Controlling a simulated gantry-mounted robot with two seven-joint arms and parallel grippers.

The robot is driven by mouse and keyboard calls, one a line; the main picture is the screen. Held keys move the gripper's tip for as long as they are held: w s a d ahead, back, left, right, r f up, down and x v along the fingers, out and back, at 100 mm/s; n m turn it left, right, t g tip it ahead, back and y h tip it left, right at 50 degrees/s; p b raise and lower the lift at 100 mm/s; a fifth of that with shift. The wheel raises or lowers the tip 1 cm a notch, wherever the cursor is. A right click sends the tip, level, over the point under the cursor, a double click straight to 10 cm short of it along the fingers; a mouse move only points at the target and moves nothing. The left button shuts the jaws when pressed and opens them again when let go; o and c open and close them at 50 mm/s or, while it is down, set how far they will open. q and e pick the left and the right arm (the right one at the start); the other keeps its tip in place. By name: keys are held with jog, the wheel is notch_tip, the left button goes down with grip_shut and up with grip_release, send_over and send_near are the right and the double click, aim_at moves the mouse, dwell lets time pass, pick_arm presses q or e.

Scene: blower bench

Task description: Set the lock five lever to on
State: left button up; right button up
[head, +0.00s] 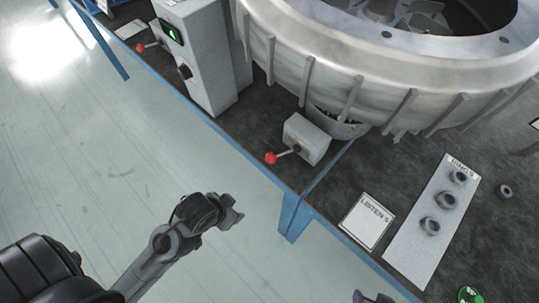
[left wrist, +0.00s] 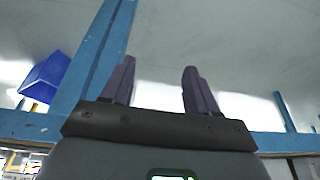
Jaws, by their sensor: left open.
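A lever with a red ball knob (head: 271,158) sticks out from a small grey box (head: 308,138) at the bench's front edge, below the large metal ring housing. A second red-knobbed lever (head: 140,48) is at the upper left, beside a grey cabinet. I see no lock number on either. My left gripper (head: 238,208) is in front of the bench over the floor, below and left of the nearer lever, touching neither. In the left wrist view its two fingers (left wrist: 158,70) are apart with nothing between them. A dark tip (head: 370,298) at the bottom edge may be my right gripper.
The big round metal housing (head: 390,75) fills the upper right. A grey cabinet (head: 205,55) with a green display stands left of it. A "LISTEN 5" card (head: 367,222) and a "RINGS" board (head: 430,240) with rings lie at the right. The floor at left is clear.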

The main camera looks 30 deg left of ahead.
pick_arm(q)
jog(key=w+r+t+p, duration=0.2)
jog(key=w+t+p, duration=0.2)
jog(key=w, duration=0.2)
jog(key=t+h+p, duration=0.5)
jog(key=t+h, duration=0.2)
jog(key=t, duration=0.1)
send_near(274, 156)
jog(key=f, duration=0.2)
jog(key=shift+t, duration=0.3)
jog(key=b+x, duration=0.1)
jog(key=x, duration=1)
jog(key=shift+w+a+r+b, duration=0.1)
jog(key=shift+w+a+b, duration=0.05)
jog(key=shift+b, duration=0.25)
jog(key=shift+c, duration=0.3)
grip_shut()
